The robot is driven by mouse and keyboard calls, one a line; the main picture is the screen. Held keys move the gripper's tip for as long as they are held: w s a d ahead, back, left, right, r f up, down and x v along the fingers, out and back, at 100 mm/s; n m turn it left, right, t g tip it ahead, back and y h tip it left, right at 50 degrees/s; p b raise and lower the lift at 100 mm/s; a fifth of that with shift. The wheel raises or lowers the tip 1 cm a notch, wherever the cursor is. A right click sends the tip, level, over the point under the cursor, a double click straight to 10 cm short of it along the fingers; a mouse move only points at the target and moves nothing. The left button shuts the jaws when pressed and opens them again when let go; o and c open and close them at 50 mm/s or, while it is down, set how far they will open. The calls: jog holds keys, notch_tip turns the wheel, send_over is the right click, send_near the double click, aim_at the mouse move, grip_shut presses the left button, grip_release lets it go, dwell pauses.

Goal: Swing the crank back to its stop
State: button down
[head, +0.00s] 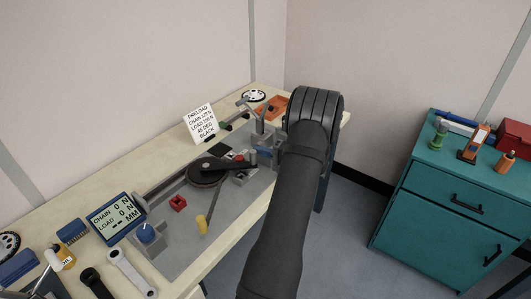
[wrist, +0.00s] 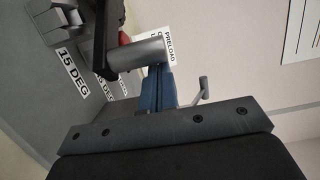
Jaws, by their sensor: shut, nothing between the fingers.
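The crank (head: 216,163) is a black arm on a dark round chainring (head: 206,177) in the middle of the grey bench fixture, pointing right and slightly back. In the wrist view, a dark part (wrist: 98,30) and a grey cylinder (wrist: 137,53) at upper left look like the crank end and its spindle, but I cannot be sure. My gripper (wrist: 154,72) shows there as two blue fingers, shut together and empty, just below the cylinder; I cannot tell whether they touch it. In the head view my black wrist covers most of the gripper. The stop is not clearly identifiable.
Angle labels, one reading 15 DEG (wrist: 71,69), lie beside the dark part. A preload sign (head: 201,123) stands behind, a readout (head: 115,217) at left. A teal cabinet (head: 446,205) stands right.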

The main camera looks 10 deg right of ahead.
jog(key=shift+s, duration=0.1)
jog(key=s+a+m+t+h, duration=0.2)
jog(key=s+a, duration=0.3)
jog(key=s, duration=0.4)
jog(key=s+a+m+t+h, duration=0.2)
jog(key=s+a, duration=0.4)
jog(key=s, duration=0.3)
jog(key=shift+s+t, duration=0.25)
jog(key=shift+t, duration=0.15)
jog(key=shift+a, duration=0.1)
dwell(0.4)
jog(key=s+h, duration=0.1)
jog(key=s, duration=0.8)
jog(key=shift+d+m+t, duration=0.3)
jog(key=shift+d+m, duration=0.1)
jog(key=shift+d, duration=0.05)
